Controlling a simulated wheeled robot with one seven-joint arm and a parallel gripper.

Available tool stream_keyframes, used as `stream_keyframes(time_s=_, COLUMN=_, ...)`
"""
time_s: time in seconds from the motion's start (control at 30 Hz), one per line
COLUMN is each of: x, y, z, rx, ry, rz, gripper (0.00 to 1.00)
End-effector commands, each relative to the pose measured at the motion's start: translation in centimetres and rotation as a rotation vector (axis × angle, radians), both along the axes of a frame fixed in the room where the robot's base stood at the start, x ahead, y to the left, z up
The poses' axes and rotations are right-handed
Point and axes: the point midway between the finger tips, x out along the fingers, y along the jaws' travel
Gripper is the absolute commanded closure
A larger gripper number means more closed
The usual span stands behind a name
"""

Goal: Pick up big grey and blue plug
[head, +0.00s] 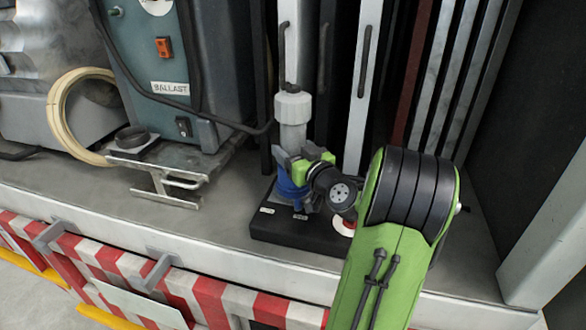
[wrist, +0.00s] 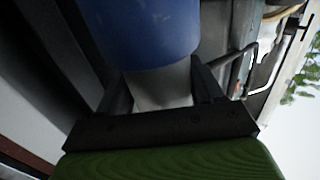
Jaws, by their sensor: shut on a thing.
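The big grey and blue plug stands upright in the head view, with a light grey upper body (head: 293,115) and a blue lower part (head: 290,186). Its base is at the black foam block (head: 262,224) on the truck bed. My gripper (head: 297,168) is around the plug's grey middle, just above the blue part, and is shut on it. In the wrist view the blue part (wrist: 140,30) fills the top, and the grey body (wrist: 160,88) shows between the two dark fingers of my gripper (wrist: 163,85). Whether the plug touches the block is hidden.
A grey-green ballast box (head: 180,75) with a black cable stands to the left, beside a cream hose coil (head: 58,115). Upright white panels (head: 365,80) are close behind the plug. A red-and-white striped edge (head: 215,295) runs along the front.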

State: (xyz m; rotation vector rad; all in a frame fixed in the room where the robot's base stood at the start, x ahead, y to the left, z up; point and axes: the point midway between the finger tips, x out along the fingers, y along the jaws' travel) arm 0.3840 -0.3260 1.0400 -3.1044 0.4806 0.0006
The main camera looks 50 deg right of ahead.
Motion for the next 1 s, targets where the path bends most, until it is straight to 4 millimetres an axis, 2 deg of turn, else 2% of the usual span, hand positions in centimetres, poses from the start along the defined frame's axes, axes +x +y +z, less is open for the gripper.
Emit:
stream_keyframes(time_s=0.23, x=0.0, y=0.0, z=0.6, rx=-0.003, ry=-0.003, rz=0.001, gripper=1.00)
stream_keyframes(time_s=0.37, x=0.0, y=0.0, z=2.4, rx=-0.008, ry=-0.004, rz=0.001, gripper=1.00)
stream_keyframes(time_s=0.57, x=0.1, y=0.1, z=7.5, rx=-0.011, ry=-0.005, rz=0.002, gripper=1.00)
stream_keyframes(time_s=1.0, x=0.0, y=0.1, z=20.2, rx=-0.010, ry=-0.005, rz=0.000, gripper=1.00)
